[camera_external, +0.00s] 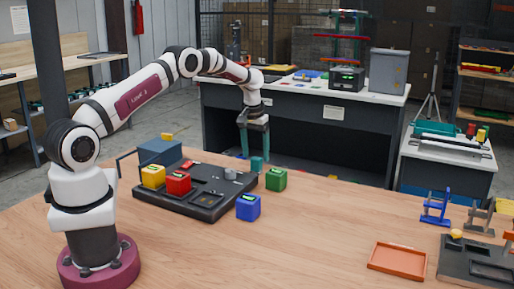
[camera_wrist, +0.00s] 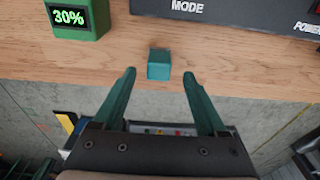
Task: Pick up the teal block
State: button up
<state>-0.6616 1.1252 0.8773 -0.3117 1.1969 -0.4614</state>
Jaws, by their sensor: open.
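The teal block (camera_wrist: 159,65) is a small cube on the wooden table, close to the table's edge. In the external view the teal block (camera_external: 257,163) shows just under my gripper, beside the black panel's far corner. My gripper (camera_wrist: 158,75) is open, with its two teal fingers spread apart and nothing between the tips. In the wrist view the block lies just beyond the fingertips, centred between them. In the external view my gripper (camera_external: 254,156) points down at the table's far edge, close to the block; whether it touches the block I cannot tell.
A green block (camera_external: 276,179) with a display stands close by and shows in the wrist view (camera_wrist: 77,18). A blue block (camera_external: 248,207) is nearer the front. The black panel (camera_external: 205,207) carries yellow and red blocks. An orange tray (camera_external: 398,261) lies at right; the table's middle is clear.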

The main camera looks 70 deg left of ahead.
aim_at(256, 158)
notch_tip(256, 158, down, 3)
jog(key=shift+w+f, duration=0.1)
jog(key=shift+f, duration=0.1)
grip_shut()
